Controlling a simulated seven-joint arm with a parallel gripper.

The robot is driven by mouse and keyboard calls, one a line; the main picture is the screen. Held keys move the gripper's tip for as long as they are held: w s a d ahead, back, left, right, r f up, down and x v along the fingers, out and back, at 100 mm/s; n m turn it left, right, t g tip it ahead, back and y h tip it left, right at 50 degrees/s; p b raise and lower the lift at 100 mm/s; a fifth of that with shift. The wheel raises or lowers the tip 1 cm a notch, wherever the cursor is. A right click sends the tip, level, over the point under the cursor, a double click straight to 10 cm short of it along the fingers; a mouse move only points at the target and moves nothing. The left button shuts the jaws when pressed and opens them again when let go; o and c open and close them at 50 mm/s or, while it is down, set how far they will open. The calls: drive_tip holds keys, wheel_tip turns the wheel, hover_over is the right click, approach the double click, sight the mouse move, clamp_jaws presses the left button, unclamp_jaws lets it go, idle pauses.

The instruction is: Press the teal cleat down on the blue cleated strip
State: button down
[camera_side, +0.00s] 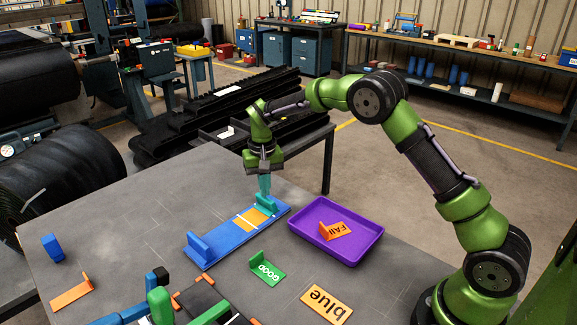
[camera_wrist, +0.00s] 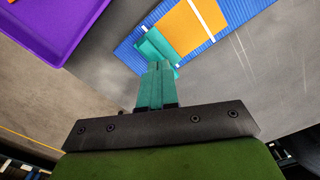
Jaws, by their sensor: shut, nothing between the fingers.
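The teal cleat (camera_side: 266,205) sits at the strip's far right end, beyond the orange patch. My gripper (camera_side: 265,190) points down at the teal cleat with its teal fingers shut and nothing held. In the wrist view the fingertips (camera_wrist: 158,66) overlap the edge of the teal cleat (camera_wrist: 155,47); I cannot tell whether they touch it. The strip (camera_wrist: 137,31) shows beyond them.
A purple tray (camera_side: 312,250) holding an orange FAIL piece (camera_side: 338,231) stands right of the strip. A green GOOD piece (camera_side: 268,268), an orange "blue" card (camera_side: 327,304), an orange angled piece (camera_side: 72,290) and a blue block (camera_side: 52,248) lie on the table.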

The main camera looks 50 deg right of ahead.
sight(270, 202)
drive_tip(key=shift+f, duration=0.75)
idle(1.0)
wheel_tip(270, 202, up, 8)
drive_tip(key=shift+r, duration=0.15)
idle(0.8)
drive_tip(key=shift+s+a+f+n, duration=0.1)
drive_tip(key=shift+s+f+n, duration=0.1)
drive_tip(key=shift+s, duration=0.45)
drive_tip(key=shift+s+a+f+n, duration=0.1)
drive_tip(key=shift+s+f, duration=0.1)
drive_tip(key=shift+s, duration=0.4)
drive_tip(key=s+a+r+t, duration=0.1)
drive_tip(key=s+r, duration=0.3)
drive_tip(key=s, duration=0.5)
drive_tip(key=s+a+r+n+t+y, duration=0.1)
drive_tip(key=s+r+t, duration=0.2)
drive_tip(key=s, duration=0.6)
drive_tip(key=s+a+r+t+y, duration=0.1)
drive_tip(key=s+a+r+t, duration=0.1)
drive_tip(key=s+r, duration=0.3)
drive_tip(key=s+t, duration=0.1)
drive_tip(key=s, duration=0.3)
